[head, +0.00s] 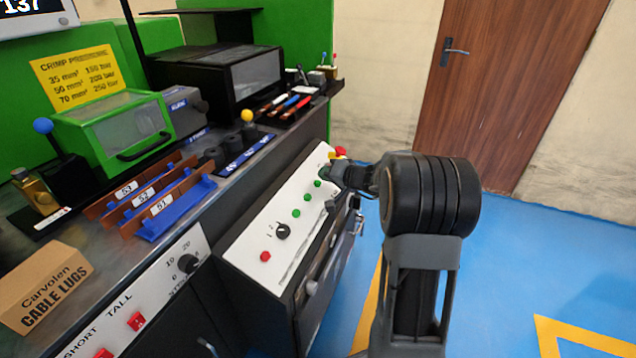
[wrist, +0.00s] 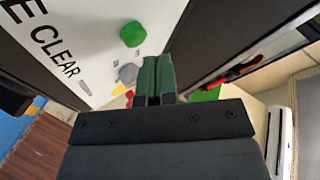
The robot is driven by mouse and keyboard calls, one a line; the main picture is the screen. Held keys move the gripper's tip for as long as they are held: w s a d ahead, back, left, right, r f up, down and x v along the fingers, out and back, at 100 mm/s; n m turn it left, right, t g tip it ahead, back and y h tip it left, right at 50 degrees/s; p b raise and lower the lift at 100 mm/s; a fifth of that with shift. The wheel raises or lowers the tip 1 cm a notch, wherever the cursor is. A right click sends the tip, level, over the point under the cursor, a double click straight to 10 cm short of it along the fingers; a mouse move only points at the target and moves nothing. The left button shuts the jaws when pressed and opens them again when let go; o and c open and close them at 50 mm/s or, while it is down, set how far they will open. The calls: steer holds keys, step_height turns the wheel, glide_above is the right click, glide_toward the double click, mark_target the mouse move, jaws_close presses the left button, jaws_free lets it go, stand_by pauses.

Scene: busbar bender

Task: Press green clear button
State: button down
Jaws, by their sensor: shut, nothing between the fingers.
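A white control panel (head: 262,230) slopes along the front of the bench, with several green buttons (head: 306,198) in a row. In the wrist view a round green button (wrist: 133,33) sits on the white panel near the printed word CLEAR (wrist: 55,58). My gripper (head: 332,172) is at the far end of the panel in the head view and hides part of it. In the wrist view its green fingertips (wrist: 158,72) are together and empty, just below and right of the green button. I cannot tell whether they touch the panel.
The panel also has a red button (head: 265,256), a black knob (head: 282,231) and a red emergency stop (head: 340,152) beyond my gripper. A grey round part (wrist: 128,73) is beside the fingertips. The blue floor (head: 510,260) at right is open.

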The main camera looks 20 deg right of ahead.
steer(key=shift+r, duration=0.1)
steer(key=r, duration=0.1)
steer(key=s+d+r+p, duration=0.1)
steer(key=r, duration=0.2)
steer(key=shift+s+d+r+p, duration=0.15)
steer(key=shift+s+d+p, duration=0.15)
stand_by(0.5)
steer(key=s+a+r+n+g+h+p, duration=0.1)
steer(key=s+a+r+n+g+p, duration=0.25)
steer(key=s+a+r+p, duration=0.6)
steer(key=s+a+r+n+g+h+p, duration=0.1)
steer(key=s+a+r+n+g+p, duration=0.1)
steer(key=s+a+r+g+p, duration=0.6)
steer(key=s+d+r+t+h+p, duration=0.2)
steer(key=s+d+r+h+p, duration=0.2)
steer(key=s+r+p, duration=0.5)
step_height(320, 180, up, 2)
steer(key=p, duration=0.5)
steer(key=shift+s+n, duration=0.2)
steer(key=shift+n, duration=0.15)
steer(key=shift+d+t, duration=0.2)
steer(key=shift+t, duration=0.05)
